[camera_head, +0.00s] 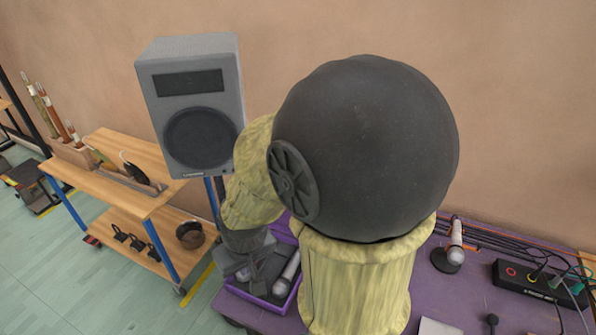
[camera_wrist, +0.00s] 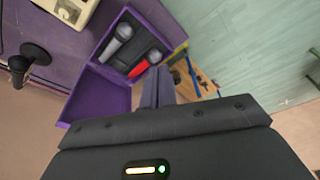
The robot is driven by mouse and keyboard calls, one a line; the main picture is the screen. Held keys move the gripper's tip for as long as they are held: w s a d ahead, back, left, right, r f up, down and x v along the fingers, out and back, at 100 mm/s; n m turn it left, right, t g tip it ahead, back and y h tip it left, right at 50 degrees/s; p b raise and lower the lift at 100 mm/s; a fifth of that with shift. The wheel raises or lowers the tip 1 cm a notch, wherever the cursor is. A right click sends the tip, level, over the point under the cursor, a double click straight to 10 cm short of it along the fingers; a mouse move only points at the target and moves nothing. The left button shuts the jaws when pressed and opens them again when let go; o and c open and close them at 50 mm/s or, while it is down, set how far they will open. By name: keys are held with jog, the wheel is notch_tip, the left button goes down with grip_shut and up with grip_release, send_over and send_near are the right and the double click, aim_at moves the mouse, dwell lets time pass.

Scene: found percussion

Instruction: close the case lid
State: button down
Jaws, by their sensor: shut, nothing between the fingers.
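The purple case (camera_head: 285,302) is partly hidden behind my arm in the head view, with a grey microphone in it. In the wrist view the case (camera_wrist: 160,22) stands open, with a grey and a red-banded microphone in its dark insert. Its purple lid (camera_wrist: 97,100) is swung open, toward the lower left of that view. My gripper (camera_head: 262,285) is shut and empty, over or beside the case in the head view. In the wrist view my gripper (camera_wrist: 157,73) is just beside the case and right of the lid; I cannot tell whether it touches.
The purple table (camera_head: 470,300) carries a microphone on a round stand (camera_head: 455,245), a black box with cables (camera_head: 540,283) and a pale device (camera_wrist: 70,10). A grey speaker (camera_head: 195,105) stands behind. A wooden trolley (camera_head: 120,165) is at left, with open floor before it.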

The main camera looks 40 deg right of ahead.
jog(key=w+d+r+m+h+p, duration=0.1)
jog(key=w+d+r+m+p, duration=0.1)
jog(key=w+d+m, duration=0.2)
jog(key=w+d+r+m+h+p, duration=0.1)
jog(key=w+d+m, duration=0.3)
jog(key=w+d, duration=0.6)
jog(key=w+d+r+m+h+p, duration=0.1)
jog(key=w+d+r+m+p, duration=0.3)
jog(key=w+d, duration=0.3)
jog(key=d, duration=0.5)
jog(key=shift+w+d+g, duration=0.25)
jog(key=shift+g, duration=0.15)
jog(key=shift+f, duration=0.15)
jog(key=p+x, duration=0.3)
jog(key=x, duration=0.7)
jog(key=s+a+p, duration=0.2)
jog(key=a, duration=0.1)
jog(key=shift+a, duration=0.25)
